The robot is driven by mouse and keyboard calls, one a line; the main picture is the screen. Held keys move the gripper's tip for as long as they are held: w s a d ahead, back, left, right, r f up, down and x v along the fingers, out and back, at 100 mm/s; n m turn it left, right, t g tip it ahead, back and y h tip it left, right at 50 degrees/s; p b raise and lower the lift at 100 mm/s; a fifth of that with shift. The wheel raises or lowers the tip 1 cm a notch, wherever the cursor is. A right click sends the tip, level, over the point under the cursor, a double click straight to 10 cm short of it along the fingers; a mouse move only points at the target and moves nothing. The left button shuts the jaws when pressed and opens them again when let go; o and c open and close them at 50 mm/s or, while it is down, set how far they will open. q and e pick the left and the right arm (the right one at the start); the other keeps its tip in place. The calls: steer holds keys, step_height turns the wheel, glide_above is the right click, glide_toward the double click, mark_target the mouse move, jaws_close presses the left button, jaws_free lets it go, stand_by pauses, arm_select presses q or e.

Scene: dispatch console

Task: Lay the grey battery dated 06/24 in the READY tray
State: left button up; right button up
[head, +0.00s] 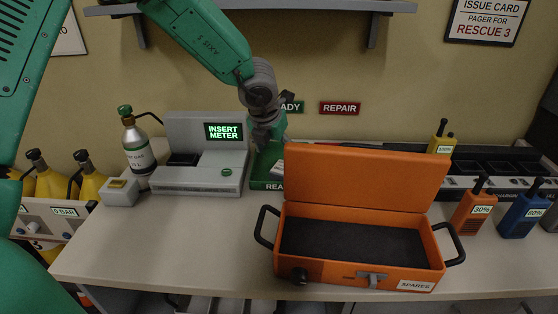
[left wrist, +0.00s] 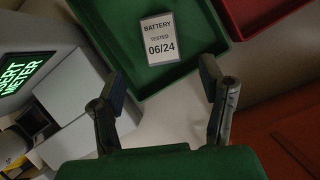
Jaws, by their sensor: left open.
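The grey battery (left wrist: 159,39) lies flat in the green READY tray (left wrist: 194,20), its label reading "BATTERY TESTED 06/24" in the left wrist view. In the head view the READY tray (head: 262,179) stands behind the orange case, partly hidden by its lid. A small pale piece of the battery (head: 278,166) shows there beside the lid. My left gripper (left wrist: 160,84) is open and empty, its fingers apart on either side below the battery, not touching it. In the head view the gripper (head: 266,140) hangs above the tray. My right gripper is not in view.
The open orange SPARES case (head: 360,208) stands in front of the tray, empty inside. A grey meter unit (head: 203,175) reading "INSERT METER" stands left of the tray. A red tray (left wrist: 250,12) adjoins it. Radios (head: 473,210) stand at right. The desk's front left is clear.

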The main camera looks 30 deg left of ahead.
arm_select(q)
steer(key=shift+v, duration=1.35)
